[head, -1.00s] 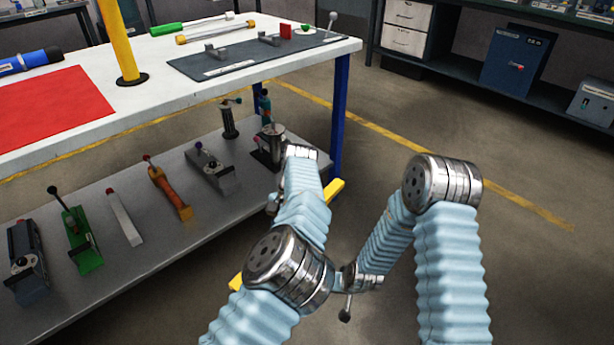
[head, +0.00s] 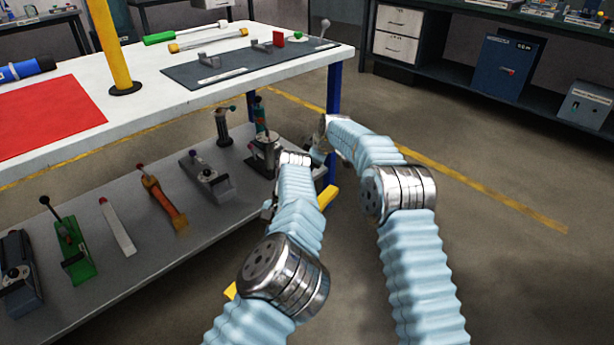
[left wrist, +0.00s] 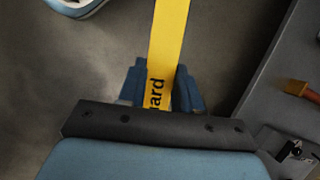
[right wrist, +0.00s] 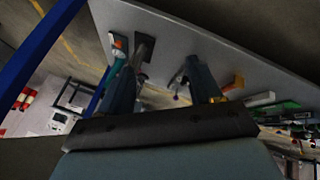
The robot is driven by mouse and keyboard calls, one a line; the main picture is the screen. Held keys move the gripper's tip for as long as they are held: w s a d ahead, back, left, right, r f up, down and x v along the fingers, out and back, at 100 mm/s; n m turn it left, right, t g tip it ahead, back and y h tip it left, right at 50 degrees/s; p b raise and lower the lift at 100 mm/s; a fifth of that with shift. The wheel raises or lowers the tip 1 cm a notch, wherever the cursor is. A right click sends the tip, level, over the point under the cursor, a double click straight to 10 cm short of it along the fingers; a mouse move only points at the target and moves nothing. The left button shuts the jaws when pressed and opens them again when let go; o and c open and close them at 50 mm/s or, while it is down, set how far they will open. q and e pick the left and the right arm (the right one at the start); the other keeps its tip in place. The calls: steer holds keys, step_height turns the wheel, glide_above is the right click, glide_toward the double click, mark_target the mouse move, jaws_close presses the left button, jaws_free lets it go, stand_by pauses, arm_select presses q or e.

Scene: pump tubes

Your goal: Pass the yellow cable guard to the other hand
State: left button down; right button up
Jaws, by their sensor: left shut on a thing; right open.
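The yellow cable guard is a long flat strip with dark lettering. In the left wrist view the guard (left wrist: 168,35) stands between the blue fingers of my left gripper (left wrist: 160,88), which is shut on it. In the head view one end of the guard (head: 328,197) shows right of my left arm and a small bit shows at its lower left; my arm hides the middle and the left gripper. My right gripper (right wrist: 158,75) is open and empty in the right wrist view. In the head view its fingers cannot be made out; the right wrist is near the table leg.
The white table (head: 190,110) bears a red mat (head: 45,115), a dark mat (head: 185,77) and a yellow post (head: 108,45). The grey lower shelf (head: 150,265) holds several tools. A blue leg (head: 334,95) stands near my arms. The floor at right is clear.

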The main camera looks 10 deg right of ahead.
steer(key=s+a+r+n+g+y, duration=0.1)
steer(key=s+a+r+n+g, duration=0.15)
steer(key=s+n+g, duration=0.4)
steer(key=s+a+r+n+g, duration=0.2)
steer(key=s+r+n+g, duration=0.1)
steer(key=s+n, duration=0.55)
steer(key=x, duration=1.1)
steer(key=shift+s+a+f, duration=0.2)
steer(key=shift+a, duration=0.25)
arm_select(q)
steer(key=shift+d, duration=0.1)
arm_select(e)
steer(key=c, duration=1.1)
arm_select(q)
steer(key=c, duration=0.7)
jaws_free()
arm_select(e)
jaws_close()
arm_select(q)
steer(key=shift+o, duration=0.2)
